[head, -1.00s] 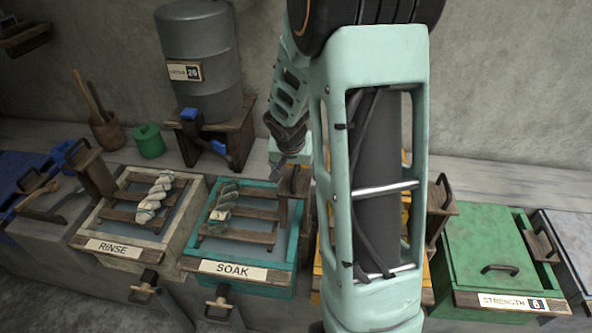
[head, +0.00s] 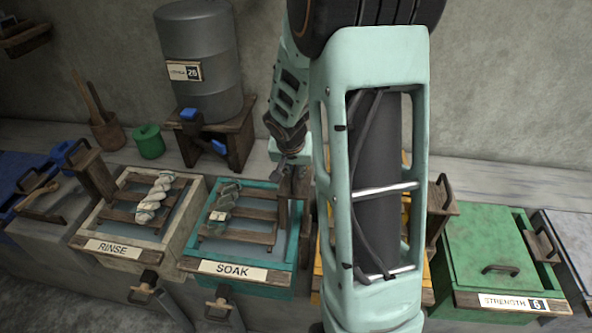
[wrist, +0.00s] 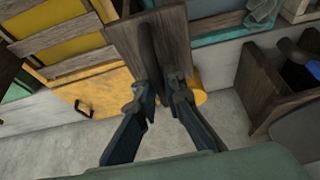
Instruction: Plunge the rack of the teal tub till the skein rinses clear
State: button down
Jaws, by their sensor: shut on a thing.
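The teal tub (head: 286,248), labelled SOAK, stands left of my arm in the head view. Its wooden rack (head: 240,237) lies across the opening with a dull grey-green skein (head: 223,203) draped on the slats. The rack's dark wooden upright (head: 292,190) rises at the tub's right side. My gripper (head: 291,164) is at the top of this upright. In the wrist view my gripper (wrist: 160,88) is shut on the upright's wooden piece (wrist: 150,45). The skein (wrist: 264,10) shows at the top right there. The water is only partly visible between the slats.
A cream RINSE tub (head: 86,233) with a pale skein (head: 154,199) stands left of the teal one. A yellow tub (wrist: 110,82) is close on its right, largely behind my arm in the head view. A grey barrel (head: 205,65) stands behind.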

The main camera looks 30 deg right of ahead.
jog(key=shift+f+b, duration=9.05)
jog(key=shift+b, duration=0.35)
jog(key=shift+s, duration=0.1)
jog(key=shift+s+a+f, duration=0.1)
jog(key=shift+s+f, duration=0.05)
jog(key=shift+f, duration=0.05)
jog(key=r+p, duration=0.3)
jog(key=r, duration=0.2)
jog(key=r+p, duration=0.4)
jog(key=r, duration=0.1)
jog(key=r+p, duration=0.3)
jog(key=r, duration=0.3)
jog(key=shift+w+p, duration=0.3)
jog(key=shift+p, duration=0.05)
jog(key=c, duration=0.8)
grip_release()
jog(key=shift+f, duration=0.1)
jog(key=shift+r+p, duration=2.2)
jog(key=shift+r, duration=1.3)
